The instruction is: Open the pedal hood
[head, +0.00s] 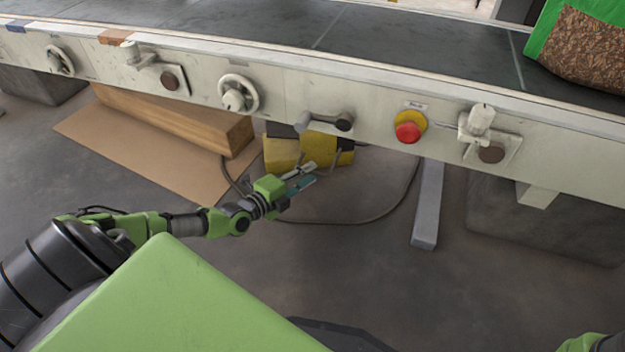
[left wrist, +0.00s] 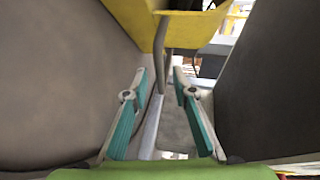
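The yellow pedal hood (head: 282,153) sits on the floor under the machine's front rail, with a dark-striped right part. My left gripper (head: 308,174) is in front of it, close to its lower front. In the left wrist view the hood's yellow edge (left wrist: 190,28) is at the top, and a thin grey bar (left wrist: 160,55) comes down from it. My left gripper also shows there (left wrist: 161,72), its teal-padded fingers parted on either side of the bar's line. I cannot tell whether they touch it. The pedal itself is hidden. My right gripper is out of view.
The machine rail (head: 375,125) runs above the hood, with a red stop button (head: 408,132) and several knobs. A wooden block (head: 170,118) lies left of the hood.

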